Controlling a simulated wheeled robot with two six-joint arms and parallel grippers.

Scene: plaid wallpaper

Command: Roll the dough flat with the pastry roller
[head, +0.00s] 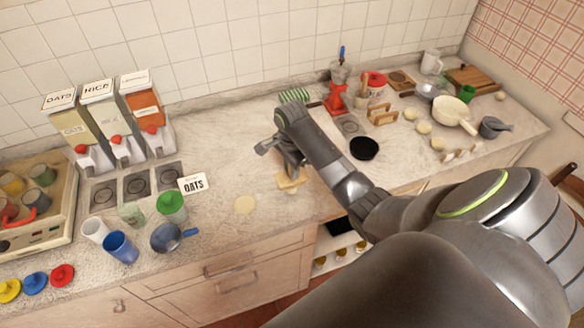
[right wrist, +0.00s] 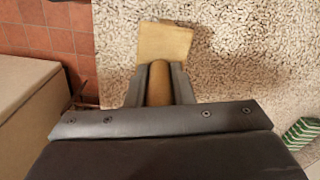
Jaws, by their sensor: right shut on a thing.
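My right gripper (head: 290,174) is shut on the handle of a wooden tool, which I take to be the pastry roller (head: 287,184). In the right wrist view the handle (right wrist: 160,86) sits between the fingers, with a wider tan piece (right wrist: 165,43) beyond the fingertips. The roller is over the counter near its front edge; I cannot tell whether it touches the surface. My left gripper is not in view.
Cups, a green-lidded jar (head: 172,206) and a blue-handled pot (head: 170,238) stand left of the dough. An OATS card (head: 193,184) lies behind them. A black bowl (head: 364,148), pale round lumps (head: 424,127) and a cream pan (head: 455,112) are at right.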

